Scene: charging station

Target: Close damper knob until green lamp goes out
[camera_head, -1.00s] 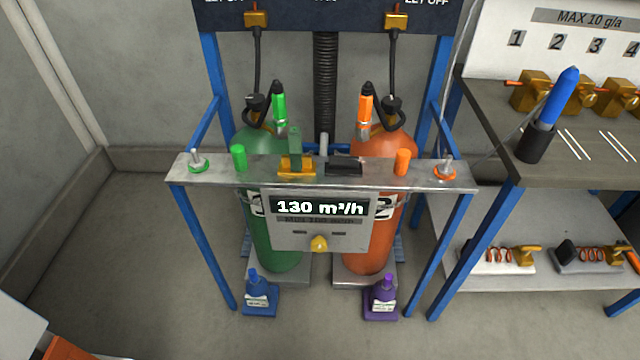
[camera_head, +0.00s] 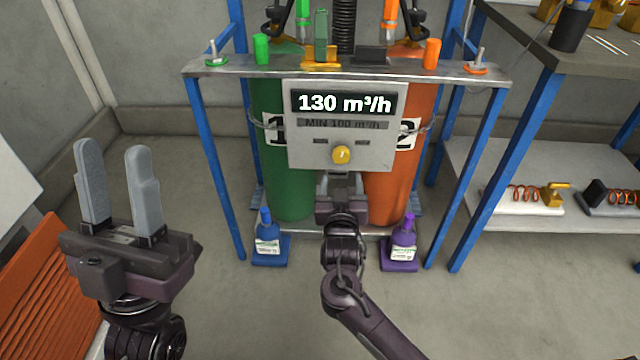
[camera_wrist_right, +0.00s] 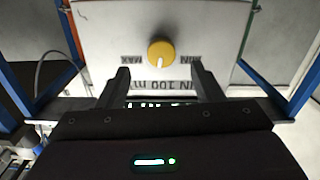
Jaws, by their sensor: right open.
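The yellow damper knob (camera_head: 341,154) sits on the grey panel (camera_head: 302,150) below a display (camera_head: 344,102) that reads 130 m³/h. My right gripper (camera_head: 340,178) is just below the knob; the right wrist view shows its fingers (camera_wrist_right: 160,74) apart, with the knob (camera_wrist_right: 161,53) beyond them, not between them. There the panel lettering is upside down. My left gripper (camera_head: 116,150) is open and empty at the left, away from the panel. A green cylinder (camera_head: 262,49) stands on the metal shelf; I cannot tell whether it is the green lamp or lit.
The metal shelf (camera_head: 228,66) runs above the panel on blue legs. A green tank (camera_head: 291,195) and an orange tank (camera_head: 385,198) stand behind it. A blue bottle (camera_head: 268,240) and a purple bottle (camera_head: 403,240) stand low down. A workbench (camera_head: 525,45) is at the right.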

